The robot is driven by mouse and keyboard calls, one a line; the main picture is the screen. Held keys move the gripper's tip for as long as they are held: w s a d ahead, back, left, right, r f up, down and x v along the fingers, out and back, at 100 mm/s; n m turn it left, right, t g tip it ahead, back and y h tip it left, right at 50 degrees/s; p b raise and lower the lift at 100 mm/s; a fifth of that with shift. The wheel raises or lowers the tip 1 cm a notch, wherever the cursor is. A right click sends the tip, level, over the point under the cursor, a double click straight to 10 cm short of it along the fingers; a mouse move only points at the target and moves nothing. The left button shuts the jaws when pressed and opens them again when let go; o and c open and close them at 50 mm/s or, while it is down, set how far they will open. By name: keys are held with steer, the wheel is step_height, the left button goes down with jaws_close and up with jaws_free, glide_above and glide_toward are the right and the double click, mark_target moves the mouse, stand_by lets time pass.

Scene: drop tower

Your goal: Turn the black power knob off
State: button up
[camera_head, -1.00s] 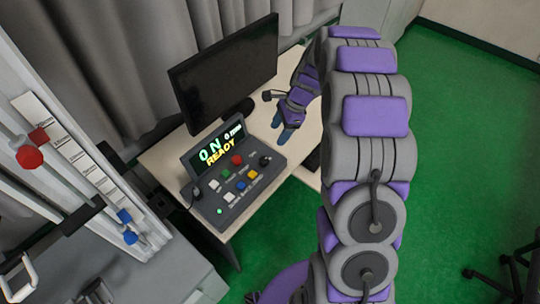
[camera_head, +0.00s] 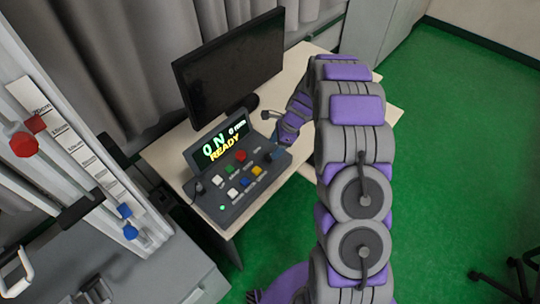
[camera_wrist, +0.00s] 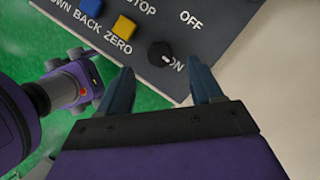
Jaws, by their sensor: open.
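The black power knob (camera_wrist: 161,54) sits on the control panel (camera_wrist: 215,22) in the wrist view, between the printed words ON and OFF. Its white pointer mark is turned toward ON. My gripper (camera_wrist: 165,80) is open, and its two blue-grey fingers lie either side of the knob in the picture, which shows between the tips. I cannot tell whether they touch it. In the head view the panel (camera_head: 232,205) stands on a desk with a display (camera_head: 222,141) reading ON and READY. My gripper (camera_head: 275,152) is at the panel's right end there, hiding the knob.
A dark monitor (camera_head: 230,70) stands behind the panel on the pale desk (camera_head: 165,152). Coloured buttons, such as a yellow one (camera_wrist: 124,27) and a blue one (camera_wrist: 91,8), lie left of the knob. A drop tower with a scale (camera_head: 75,150) stands at left.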

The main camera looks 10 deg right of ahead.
mark_target(269, 155)
steer(key=shift+b+x, duration=0.5)
steer(key=shift+x, duration=2.2)
steer(key=shift+c, duration=0.2)
steer(key=shift+d, duration=0.1)
steer(key=c, duration=1)
